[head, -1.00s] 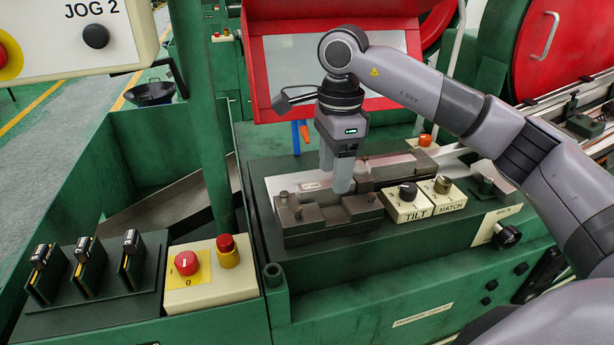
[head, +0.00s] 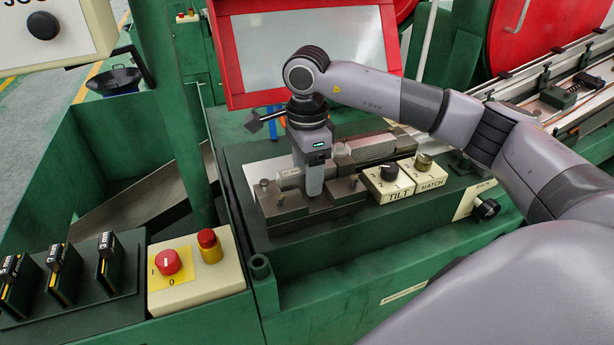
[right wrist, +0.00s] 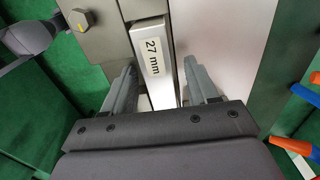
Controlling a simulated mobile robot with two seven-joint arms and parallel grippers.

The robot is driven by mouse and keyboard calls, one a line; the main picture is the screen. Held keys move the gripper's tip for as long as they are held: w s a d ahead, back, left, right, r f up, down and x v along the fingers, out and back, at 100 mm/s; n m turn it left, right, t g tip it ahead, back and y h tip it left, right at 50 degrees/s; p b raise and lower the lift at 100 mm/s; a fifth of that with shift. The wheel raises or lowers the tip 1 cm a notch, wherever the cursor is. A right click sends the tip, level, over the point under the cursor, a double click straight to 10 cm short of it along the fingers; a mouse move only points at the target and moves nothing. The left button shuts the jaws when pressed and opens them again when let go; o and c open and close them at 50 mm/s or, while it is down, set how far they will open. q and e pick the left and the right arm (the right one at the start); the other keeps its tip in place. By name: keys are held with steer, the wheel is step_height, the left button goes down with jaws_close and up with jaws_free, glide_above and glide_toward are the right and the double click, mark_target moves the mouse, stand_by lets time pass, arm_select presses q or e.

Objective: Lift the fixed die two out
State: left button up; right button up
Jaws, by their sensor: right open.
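A slim pale metal bar labelled "27 mm" (right wrist: 155,60), which looks like the die, stands in the dark steel fixture in the right wrist view. My right gripper (head: 311,184) is open and points down at the fixture (head: 320,203). In the right wrist view my right gripper (right wrist: 162,88) has one finger on each side of the bar's near end, with gaps showing. I cannot tell how deep the fingertips reach. My left gripper is not in view.
The TILT (head: 389,174) and MATCH (head: 423,165) knobs sit just right of the fixture. A box with a red button (head: 168,262) and several dark slotted holders (head: 65,272) stand at the left. A red-framed panel (head: 310,50) rises behind. A green post (head: 180,120) stands left.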

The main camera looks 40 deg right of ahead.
steer(key=shift+c, duration=0.3)
jaws_close()
steer(key=shift+r, duration=0.15)
steer(key=shift+w, duration=0.1)
steer(key=shift+r, duration=0.45)
step_height(320, 180, up, 22)
steer(key=p, duration=0.6)
